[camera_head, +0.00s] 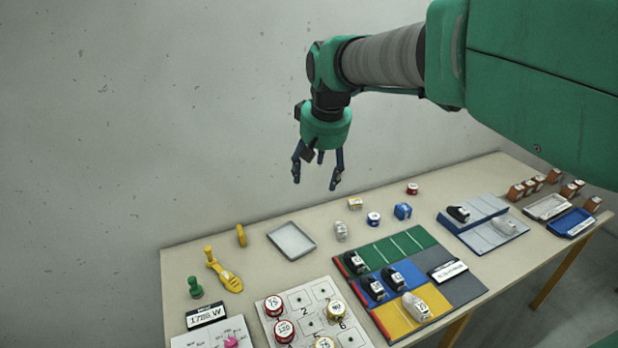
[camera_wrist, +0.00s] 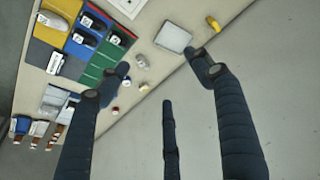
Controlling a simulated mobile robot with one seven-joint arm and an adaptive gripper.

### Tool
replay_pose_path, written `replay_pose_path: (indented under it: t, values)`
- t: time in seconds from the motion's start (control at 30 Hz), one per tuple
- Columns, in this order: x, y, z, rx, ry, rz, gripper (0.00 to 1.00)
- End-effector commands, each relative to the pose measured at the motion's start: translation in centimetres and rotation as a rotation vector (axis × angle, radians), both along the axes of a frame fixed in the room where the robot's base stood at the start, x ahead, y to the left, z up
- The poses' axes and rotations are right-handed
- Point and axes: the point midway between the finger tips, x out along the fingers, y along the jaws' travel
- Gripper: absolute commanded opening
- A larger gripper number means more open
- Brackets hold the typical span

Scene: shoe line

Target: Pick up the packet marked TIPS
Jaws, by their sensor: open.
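My gripper (camera_head: 316,186) is open and empty, its fingers pointing down in the air above the back of the table. In the wrist view my gripper (camera_wrist: 158,70) spreads its dark fingers above the small goods. Below it stand a whitish packet (camera_head: 340,230), a small orange-and-white box (camera_head: 355,203), a blue-and-white tin (camera_head: 373,218), a blue packet (camera_head: 402,211) and a red-and-white tin (camera_head: 412,188). The whitish packet also shows in the wrist view (camera_wrist: 142,61). Their print is too small to read, so I cannot tell which is marked TIPS.
An empty grey tray (camera_head: 291,241) lies left of the small goods. A coloured mat (camera_head: 413,243) with several shoes lies in front. A numbered board (camera_head: 300,298) with round tins is at front left. A grey-blue stand (camera_head: 474,222) with shoes is right. A wall rises behind.

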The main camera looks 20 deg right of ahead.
Motion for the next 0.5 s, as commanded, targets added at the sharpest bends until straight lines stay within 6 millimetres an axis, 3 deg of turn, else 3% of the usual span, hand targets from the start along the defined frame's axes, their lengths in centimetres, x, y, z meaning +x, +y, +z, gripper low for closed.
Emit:
replay_pose_path:
  t: [0.5]
  values:
    - [12.1,-7.1,-1.3,0.005,0.079,-0.039,0.66]
